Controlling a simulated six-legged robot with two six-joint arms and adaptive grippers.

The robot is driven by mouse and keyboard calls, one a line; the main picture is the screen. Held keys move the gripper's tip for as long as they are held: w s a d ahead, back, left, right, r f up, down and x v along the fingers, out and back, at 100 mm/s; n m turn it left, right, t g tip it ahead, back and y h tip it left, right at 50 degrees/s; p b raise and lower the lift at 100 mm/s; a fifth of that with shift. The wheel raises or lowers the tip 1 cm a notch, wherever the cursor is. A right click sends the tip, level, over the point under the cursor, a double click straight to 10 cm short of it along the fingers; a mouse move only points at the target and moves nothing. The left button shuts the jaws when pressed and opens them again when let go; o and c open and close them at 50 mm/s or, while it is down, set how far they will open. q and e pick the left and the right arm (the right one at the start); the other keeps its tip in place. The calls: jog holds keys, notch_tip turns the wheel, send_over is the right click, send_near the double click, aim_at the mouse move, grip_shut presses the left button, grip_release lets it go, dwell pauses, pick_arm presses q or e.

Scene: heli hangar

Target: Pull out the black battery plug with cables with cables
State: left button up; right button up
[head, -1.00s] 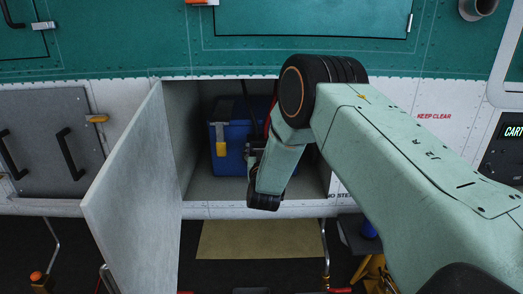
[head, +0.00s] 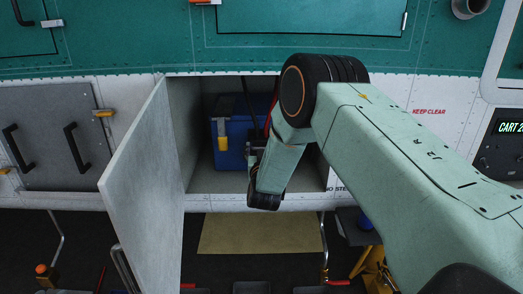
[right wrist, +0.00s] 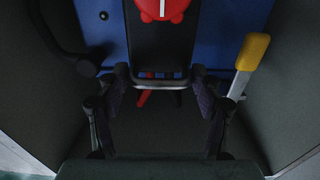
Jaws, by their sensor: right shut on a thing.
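The blue battery (head: 230,150) stands inside an open compartment in the white and green hull. My right gripper (head: 254,158) reaches into the compartment at the battery's right front, partly hidden by my own arm. In the right wrist view, its two fingers (right wrist: 158,74) are closed on the sides of the black battery plug (right wrist: 160,45), in front of the blue case. A red round part with a white stripe (right wrist: 162,8) sits at the plug's top. A red cable (head: 271,108) shows beside my wrist in the head view. Whether the plug is still seated is unclear. My left gripper is out of view.
A grey door (head: 145,190) stands open at the left of the compartment. A yellow-handled latch (head: 194,143) is on the battery's front and also shows in the right wrist view (right wrist: 252,52). The compartment walls are close around my gripper.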

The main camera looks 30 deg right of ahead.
jog(key=shift+s+f, duration=0.2)
jog(key=shift+f, duration=0.05)
jog(key=o, duration=1.2)
jog(key=shift+o, duration=0.9)
jog(key=shift+s+r, duration=0.1)
jog(key=shift+r, duration=0.15)
jog(key=v, duration=1.2)
